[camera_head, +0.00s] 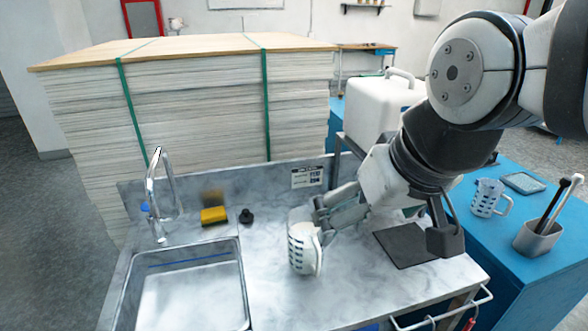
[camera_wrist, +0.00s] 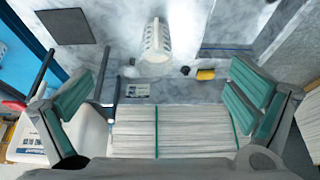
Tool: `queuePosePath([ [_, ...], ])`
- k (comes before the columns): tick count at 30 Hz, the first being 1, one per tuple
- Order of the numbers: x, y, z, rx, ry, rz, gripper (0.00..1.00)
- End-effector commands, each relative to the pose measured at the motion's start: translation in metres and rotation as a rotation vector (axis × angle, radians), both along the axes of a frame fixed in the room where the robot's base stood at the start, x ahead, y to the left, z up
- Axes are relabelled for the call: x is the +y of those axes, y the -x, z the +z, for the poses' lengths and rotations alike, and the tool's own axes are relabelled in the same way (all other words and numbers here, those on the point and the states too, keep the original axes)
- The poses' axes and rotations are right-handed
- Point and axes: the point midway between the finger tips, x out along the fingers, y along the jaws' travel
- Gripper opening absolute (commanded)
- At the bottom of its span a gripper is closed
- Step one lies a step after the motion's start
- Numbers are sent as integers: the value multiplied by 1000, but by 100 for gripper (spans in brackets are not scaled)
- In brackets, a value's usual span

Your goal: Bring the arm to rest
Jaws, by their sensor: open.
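My gripper (camera_head: 326,218) is over the steel counter, just behind a white jug with dark markings (camera_head: 301,252). In the wrist view my gripper (camera_wrist: 160,88) has its two fingers spread wide with nothing between them. The jug also shows in the wrist view (camera_wrist: 154,44), ahead of the gap between the fingers. It stands upright on the counter, and its handle faces to the right in the head view. In the head view the fingers overlap the jug's upper right edge; I cannot tell whether they touch it. My arm reaches in from the upper right.
A dark mat (camera_head: 404,246) lies at the right. A blue bench holds another jug (camera_head: 487,197) and a tool holder (camera_head: 537,238). A strapped sheet stack (camera_head: 195,105) stands behind.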

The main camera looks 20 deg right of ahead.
Motion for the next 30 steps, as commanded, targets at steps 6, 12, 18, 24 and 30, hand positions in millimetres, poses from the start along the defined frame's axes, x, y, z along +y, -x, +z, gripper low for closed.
queuePosePath([
  [6,-2,32,4,-12,19,-10,100],
  [12,-2,35,3,-11,19,-11,100],
  [18,-2,34,4,-12,19,-11,100],
  [24,-2,34,4,-12,19,-11,100],
  [30,-2,34,4,-12,19,-11,100],
])
